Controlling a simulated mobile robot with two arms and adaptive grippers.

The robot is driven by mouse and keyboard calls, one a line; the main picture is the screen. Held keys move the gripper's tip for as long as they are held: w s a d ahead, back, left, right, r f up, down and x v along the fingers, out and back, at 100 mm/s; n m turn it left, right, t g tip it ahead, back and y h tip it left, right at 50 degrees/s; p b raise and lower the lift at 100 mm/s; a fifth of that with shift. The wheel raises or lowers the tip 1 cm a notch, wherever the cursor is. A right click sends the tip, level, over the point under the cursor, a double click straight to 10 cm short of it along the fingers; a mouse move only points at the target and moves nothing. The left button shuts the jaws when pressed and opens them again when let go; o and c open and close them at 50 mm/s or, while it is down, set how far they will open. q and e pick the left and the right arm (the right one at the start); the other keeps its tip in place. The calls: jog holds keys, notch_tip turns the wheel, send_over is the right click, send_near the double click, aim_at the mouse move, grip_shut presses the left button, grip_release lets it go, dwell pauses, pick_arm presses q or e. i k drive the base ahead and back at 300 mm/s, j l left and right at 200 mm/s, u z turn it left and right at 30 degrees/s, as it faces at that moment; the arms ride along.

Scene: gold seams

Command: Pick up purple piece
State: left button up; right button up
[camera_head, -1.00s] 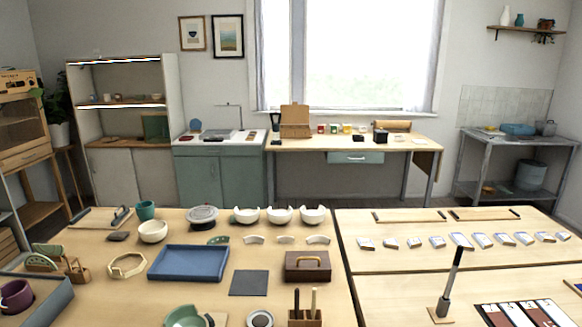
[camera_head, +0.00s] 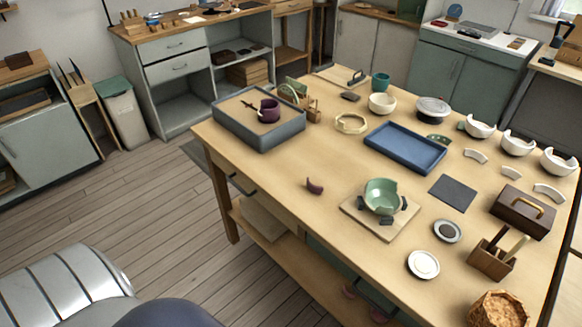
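A small, curved dark purple piece (camera_head: 314,186) lies on the wooden table (camera_head: 270,190) near its front-left edge, left of a green bowl. A purple cup (camera_head: 270,110) stands in a grey-rimmed tray (camera_head: 262,137) at the table's left end. The tray also holds a thin dark tool. Neither gripper is in view.
The green bowl (camera_head: 382,195) sits on a wooden board (camera_head: 352,210) with dark blocks around it. A blue tray (camera_head: 405,148), white dish (camera_head: 423,264), tool holder (camera_head: 492,262) and brown box (camera_head: 523,211) stand further right. The tabletop around the purple piece is clear.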

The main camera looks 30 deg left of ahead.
aim_at(315, 190)
jog(key=u, duration=0.9)
